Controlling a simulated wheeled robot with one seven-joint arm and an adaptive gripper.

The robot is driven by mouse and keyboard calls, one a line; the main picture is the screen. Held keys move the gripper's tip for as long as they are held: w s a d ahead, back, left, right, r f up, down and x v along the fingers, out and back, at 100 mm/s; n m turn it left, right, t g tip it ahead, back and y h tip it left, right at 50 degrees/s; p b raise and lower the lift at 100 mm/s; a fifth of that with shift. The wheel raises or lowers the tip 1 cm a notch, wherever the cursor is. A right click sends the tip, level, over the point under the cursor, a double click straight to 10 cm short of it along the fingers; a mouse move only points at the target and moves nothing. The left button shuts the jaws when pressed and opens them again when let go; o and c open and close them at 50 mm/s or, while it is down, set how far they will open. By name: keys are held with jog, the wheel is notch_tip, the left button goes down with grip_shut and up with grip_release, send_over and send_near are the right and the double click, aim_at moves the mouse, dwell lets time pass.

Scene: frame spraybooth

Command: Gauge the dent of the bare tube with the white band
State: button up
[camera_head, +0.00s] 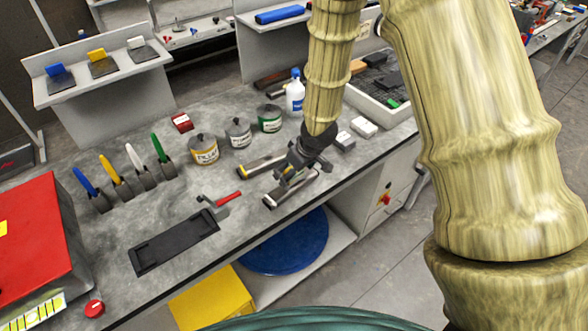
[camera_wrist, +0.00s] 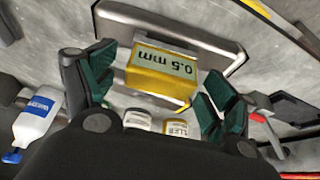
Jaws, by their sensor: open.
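My gripper (camera_head: 287,184) hangs low over the bench. In the wrist view its dark green finger pads (camera_wrist: 158,92) stand apart on either side of a yellow block (camera_wrist: 155,84) labelled "0.5 mm". I cannot tell whether they touch it. A shiny metal piece (camera_wrist: 212,50) with rounded corners lies behind the block. In the head view a silver tube with a yellow end (camera_head: 262,164) lies left of my gripper. A second silver tube (camera_head: 281,195) with a pale end lies in front, partly covered by my gripper. No dent can be made out.
Several cans (camera_head: 204,150) and a white bottle (camera_head: 295,92) stand behind. Holders with coloured handles (camera_head: 110,169) stand left. A red-handled tool (camera_head: 227,198) and a black tray (camera_head: 139,259) lie in front. A raised shelf (camera_head: 98,77) holds colour-tagged plates. Bare bench lies between these.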

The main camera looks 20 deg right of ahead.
jog(key=shift+r, duration=0.1)
jog(key=v, duration=1.1)
jog(key=shift+s+d+r, duration=0.15)
jog(key=shift+s+r, duration=0.05)
jog(key=shift+r, duration=0.15)
jog(key=s+f+m+g+b, duration=0.1)
jog(key=s+f+b, duration=0.1)
jog(key=s+f, duration=0.7)
jog(key=s+a+f+m+g+b, duration=0.15)
jog(key=s+f, duration=0.45)
jog(key=f, duration=0.7)
jog(key=s+f+m+g+b, duration=0.1)
jog(key=s+f+m, duration=0.1)
jog(key=s+f, duration=0.7)
jog(key=s+d+f+h+b, duration=0.1)
jog(key=s+d+f, duration=0.2)
jog(key=s+f, duration=0.5)
jog(key=shift+f+m+h+b, duration=0.2)
jog(key=shift+m+h+b, duration=0.2)
jog(key=shift+m, duration=0.05)
jog(key=shift+s+g, duration=0.1)
jog(key=shift+g, duration=0.15)
jog(key=shift+c, duration=0.2)
